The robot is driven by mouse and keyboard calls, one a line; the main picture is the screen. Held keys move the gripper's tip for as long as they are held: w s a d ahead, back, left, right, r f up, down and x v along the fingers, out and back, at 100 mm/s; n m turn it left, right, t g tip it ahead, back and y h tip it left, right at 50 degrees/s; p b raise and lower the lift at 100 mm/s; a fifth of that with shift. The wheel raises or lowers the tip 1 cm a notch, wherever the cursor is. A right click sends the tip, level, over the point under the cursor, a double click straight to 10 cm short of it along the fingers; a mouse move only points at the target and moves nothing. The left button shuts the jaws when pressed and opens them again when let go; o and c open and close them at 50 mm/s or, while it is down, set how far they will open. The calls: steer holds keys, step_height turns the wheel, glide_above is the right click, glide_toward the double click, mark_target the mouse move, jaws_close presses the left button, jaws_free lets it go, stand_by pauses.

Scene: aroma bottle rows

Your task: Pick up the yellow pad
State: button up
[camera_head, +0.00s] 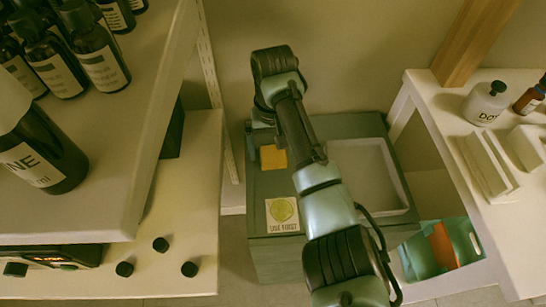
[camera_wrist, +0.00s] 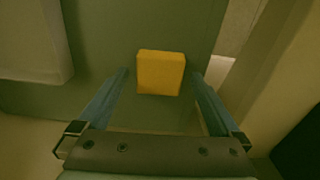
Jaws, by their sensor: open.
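The yellow pad (camera_head: 272,157) is a small square block lying on the green cabinet top (camera_head: 256,240), near its back left. In the wrist view, the pad (camera_wrist: 161,75) appears between the fingertips of my gripper (camera_wrist: 160,74), with a gap on either side. My gripper is open and empty. In the head view, my gripper is mostly hidden by the wrist, just behind and left of the pad. I cannot tell how far the fingertips are above the cabinet top.
A pale tray (camera_head: 372,172) fills the cabinet top's right side. A card with a green circle (camera_head: 282,214) lies at its front left. A shelf of dark bottles (camera_head: 102,62) stands left; a white table (camera_head: 505,215) stands right. A wall rises close behind.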

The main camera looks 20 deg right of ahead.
mark_target(273, 153)
steer(key=shift+f, duration=0.2)
steer(key=shift+c, duration=0.3)
steer(key=c, duration=1.2)
steer(key=shift+r, duration=0.1)
steer(key=shift+c, duration=0.2)
step_height(273, 153, up, 10)
steer(key=p, duration=0.3)
steer(key=o, duration=0.7)
steer(key=c, duration=0.5)
steer(key=shift+c, duration=0.2)
